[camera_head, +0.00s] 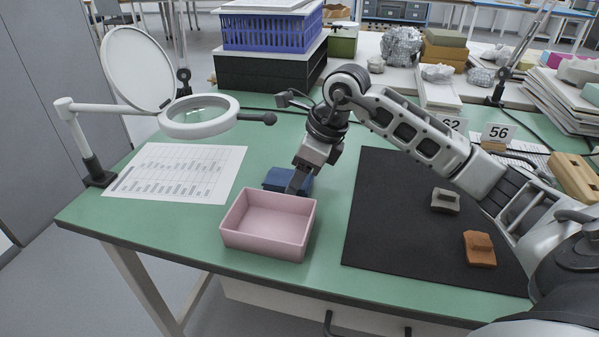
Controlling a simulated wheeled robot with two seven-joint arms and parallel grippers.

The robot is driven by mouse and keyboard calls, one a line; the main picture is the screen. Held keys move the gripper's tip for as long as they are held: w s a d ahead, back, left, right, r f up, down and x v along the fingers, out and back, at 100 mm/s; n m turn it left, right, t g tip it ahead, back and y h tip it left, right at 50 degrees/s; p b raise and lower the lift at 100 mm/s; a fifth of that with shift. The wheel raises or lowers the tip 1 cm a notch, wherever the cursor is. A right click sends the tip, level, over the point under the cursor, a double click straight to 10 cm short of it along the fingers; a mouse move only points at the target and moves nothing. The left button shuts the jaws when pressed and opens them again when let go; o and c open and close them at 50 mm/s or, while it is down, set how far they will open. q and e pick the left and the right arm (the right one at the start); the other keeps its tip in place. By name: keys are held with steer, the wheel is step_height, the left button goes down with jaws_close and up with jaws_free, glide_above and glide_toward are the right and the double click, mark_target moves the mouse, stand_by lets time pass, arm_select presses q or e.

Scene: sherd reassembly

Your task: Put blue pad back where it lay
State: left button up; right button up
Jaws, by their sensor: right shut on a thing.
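The blue pad (275,178) is at the table's middle, just behind the pink open box (268,222). My right gripper (296,184) points down at the pad's right part and is shut on it. The fingers cover part of the pad, and the box's rear wall stands close in front. I cannot tell whether the pad touches the table or hangs just above it. The pink box looks empty. My left gripper is out of view.
A black mat (380,223) at the right bears a grey sherd (445,201) and an orange-brown sherd (479,249). A printed sheet (180,172) lies at the left under a magnifier lamp (198,117). Green table between box and mat is clear.

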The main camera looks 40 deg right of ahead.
steer(key=o, duration=0.9)
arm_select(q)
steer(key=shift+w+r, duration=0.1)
arm_select(e)
steer(key=shift+r, duration=0.1)
steer(key=shift+r, duration=0.35)
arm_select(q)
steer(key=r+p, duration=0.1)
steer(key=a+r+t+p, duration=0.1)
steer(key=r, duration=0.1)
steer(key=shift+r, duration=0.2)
arm_select(e)
steer(key=v, duration=1.1)
steer(key=shift+r, duration=0.15)
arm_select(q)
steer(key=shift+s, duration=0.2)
